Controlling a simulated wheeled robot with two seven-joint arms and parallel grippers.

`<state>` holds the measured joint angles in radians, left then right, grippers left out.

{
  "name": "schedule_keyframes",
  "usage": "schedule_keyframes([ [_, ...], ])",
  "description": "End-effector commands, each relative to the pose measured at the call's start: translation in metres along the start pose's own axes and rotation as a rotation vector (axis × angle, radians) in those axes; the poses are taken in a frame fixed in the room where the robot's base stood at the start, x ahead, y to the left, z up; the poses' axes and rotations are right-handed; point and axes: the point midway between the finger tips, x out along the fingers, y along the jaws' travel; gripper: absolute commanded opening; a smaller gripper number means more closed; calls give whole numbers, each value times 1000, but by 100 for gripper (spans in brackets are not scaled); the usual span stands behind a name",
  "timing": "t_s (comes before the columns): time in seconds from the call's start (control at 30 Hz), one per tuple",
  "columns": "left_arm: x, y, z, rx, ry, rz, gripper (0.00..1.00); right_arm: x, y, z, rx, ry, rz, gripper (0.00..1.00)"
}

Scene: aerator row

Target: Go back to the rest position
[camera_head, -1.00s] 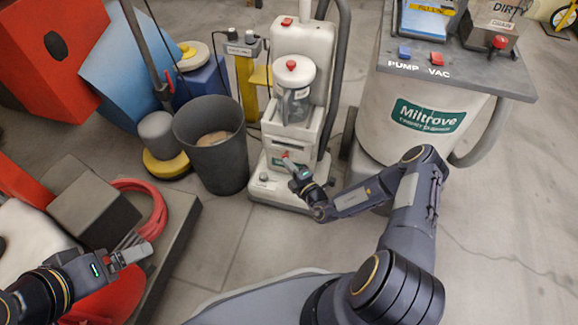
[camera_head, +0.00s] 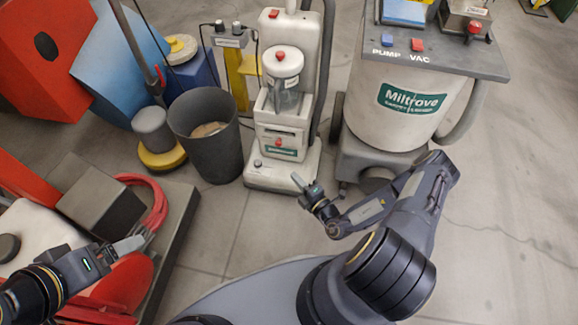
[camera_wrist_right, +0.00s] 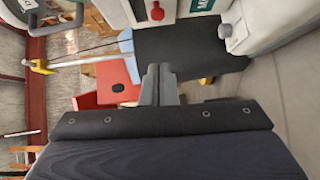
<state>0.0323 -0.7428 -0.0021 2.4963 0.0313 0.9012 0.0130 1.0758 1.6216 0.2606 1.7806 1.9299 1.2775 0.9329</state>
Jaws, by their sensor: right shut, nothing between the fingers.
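My right gripper (camera_head: 297,181) is shut and empty in the head view.
A dark bin (camera_head: 207,140) stands left of the white machine. A large Miltrove machine (camera_head: 378,118) stands at the back right. A red hose (camera_head: 157,202) and a grey box (camera_head: 98,205) lie at left. The floor at right is clear.

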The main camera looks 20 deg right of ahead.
Motion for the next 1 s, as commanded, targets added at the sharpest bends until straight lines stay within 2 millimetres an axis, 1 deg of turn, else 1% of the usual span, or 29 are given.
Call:
schedule_keyframes([
  [0.1,-1,0,0,0,0,0,89,-4,0,-1,1,1,1,0],
  [0.3,-1,0,0,0,0,0,89,-4,0,-1,-2,3,2,0],
  [0.37,-1,0,0,0,0,0,89,-3,6,0,-21,17,9,0],
  [0.43,-1,0,0,0,0,0,89,1,21,1,-81,62,33,0],
  [0.47,-1,0,0,0,0,0,89,3,31,1,-122,93,49,0],
  [0.57,-1,0,0,0,0,0,89,10,78,-4,-321,243,127,0],
  [0.6,-1,0,0,0,0,0,89,12,100,-8,-422,315,168,0],
  [0.67,-1,0,0,0,0,0,89,12,134,-19,-581,430,234,0],
  [0.7,-1,0,0,0,0,0,89,9,155,-27,-689,504,279,0],
  [0.77,-1,0,0,0,0,0,89,3,184,-40,-850,612,349,0],
  [0.8,-1,0,0,0,0,0,89,-3,202,-49,-957,681,397,0],
  [0.87,-1,0,0,0,0,0,89,-14,226,-62,-1118,780,468,0],
  [0.9,-1,0,0,0,0,0,89,-22,241,-70,-1226,843,518,0],
  [0.97,-1,0,0,0,0,0,89,-36,261,-82,-1386,934,593,0],
  [1.0,-1,0,0,0,0,0,89,-47,272,-88,-1495,992,644,0],
])
